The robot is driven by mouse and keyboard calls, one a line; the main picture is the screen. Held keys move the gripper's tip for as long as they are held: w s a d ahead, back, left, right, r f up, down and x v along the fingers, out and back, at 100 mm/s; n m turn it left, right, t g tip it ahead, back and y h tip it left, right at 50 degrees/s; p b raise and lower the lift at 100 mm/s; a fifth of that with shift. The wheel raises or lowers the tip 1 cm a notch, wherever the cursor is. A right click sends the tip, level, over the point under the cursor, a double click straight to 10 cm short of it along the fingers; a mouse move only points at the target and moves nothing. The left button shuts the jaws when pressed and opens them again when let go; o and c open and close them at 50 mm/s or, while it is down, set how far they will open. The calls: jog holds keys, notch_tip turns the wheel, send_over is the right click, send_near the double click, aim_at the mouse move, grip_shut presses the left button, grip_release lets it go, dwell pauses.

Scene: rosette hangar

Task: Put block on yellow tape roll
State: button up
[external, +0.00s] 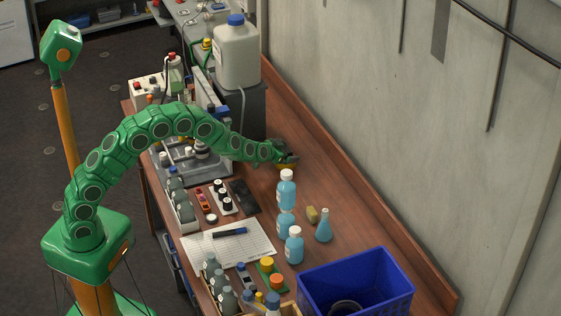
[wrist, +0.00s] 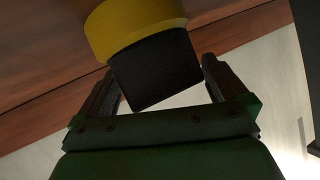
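A dark block (wrist: 155,72) sits between the two fingers of my gripper (wrist: 160,78) in the wrist view, with its sides up against them. My gripper looks shut on it. The yellow tape roll (wrist: 130,25) shows directly beyond the block, at the top of the wrist view. The block covers part of the roll; I cannot tell whether they touch. The block is not distinct there.
Blue bottles (external: 286,190) stand just in front of my gripper. A flask (external: 324,227) and a small yellowish piece (external: 312,214) are beside them. A blue crate (external: 355,283) is at the front right. The bench (external: 330,190) along the wall is clear.

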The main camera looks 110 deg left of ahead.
jog(key=shift+r, duration=0.1)
jog(key=v, duration=1.2)
dwell(0.4)
